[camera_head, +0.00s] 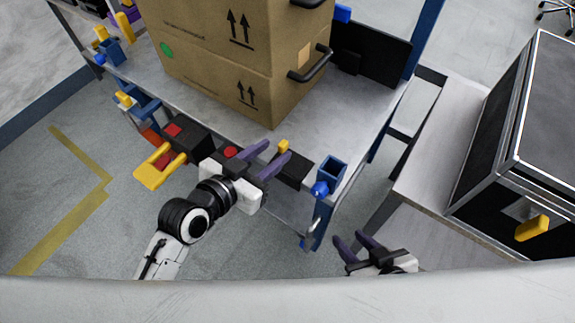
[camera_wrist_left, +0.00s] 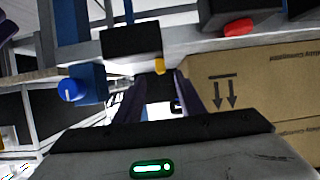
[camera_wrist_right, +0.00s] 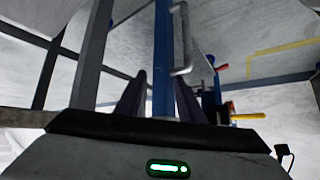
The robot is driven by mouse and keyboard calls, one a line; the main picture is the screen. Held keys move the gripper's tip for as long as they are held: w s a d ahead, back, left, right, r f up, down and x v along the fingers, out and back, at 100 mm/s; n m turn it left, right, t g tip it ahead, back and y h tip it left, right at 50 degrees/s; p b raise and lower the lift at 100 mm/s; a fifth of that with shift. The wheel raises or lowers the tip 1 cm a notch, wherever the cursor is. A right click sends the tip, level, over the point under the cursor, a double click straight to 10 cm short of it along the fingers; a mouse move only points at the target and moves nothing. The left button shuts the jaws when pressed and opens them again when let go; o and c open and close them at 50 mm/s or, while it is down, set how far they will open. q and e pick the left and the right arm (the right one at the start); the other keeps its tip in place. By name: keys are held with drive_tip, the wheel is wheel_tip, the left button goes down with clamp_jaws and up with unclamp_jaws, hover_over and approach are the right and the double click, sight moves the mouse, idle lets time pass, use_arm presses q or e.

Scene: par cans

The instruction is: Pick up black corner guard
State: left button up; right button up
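No part is clearly marked as the black corner guard. The likeliest is a small black block (camera_head: 291,169) at the workbench's front edge, beside a yellow piece (camera_head: 283,146). It also shows in the left wrist view (camera_wrist_left: 132,41), just beyond the fingertips. My left gripper (camera_head: 273,154) is open, its purple fingers reaching over the bench edge towards the block and partly covering it. In the left wrist view the gap between the fingers (camera_wrist_left: 155,82) holds nothing clearly gripped. My right gripper (camera_head: 350,240) is open and empty, low in front of the bench; its fingers also show in the right wrist view (camera_wrist_right: 160,90).
A cardboard box (camera_head: 215,75) with black handles covers much of the workbench (camera_head: 335,110). A blue corner bracket (camera_head: 328,174) is right of the block. A black-and-red part (camera_head: 186,135) with a yellow handle is left. A black case (camera_head: 530,130) stands on the right bench.

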sight(280, 147)
use_arm(q)
drive_tip(key=x, duration=0.2)
drive_tip(key=b+x, duration=0.1)
drive_tip(key=x, duration=0.2)
drive_tip(key=shift+w+f+b, duration=0.15)
drive_tip(key=shift+f+b, duration=0.15)
clamp_jaws()
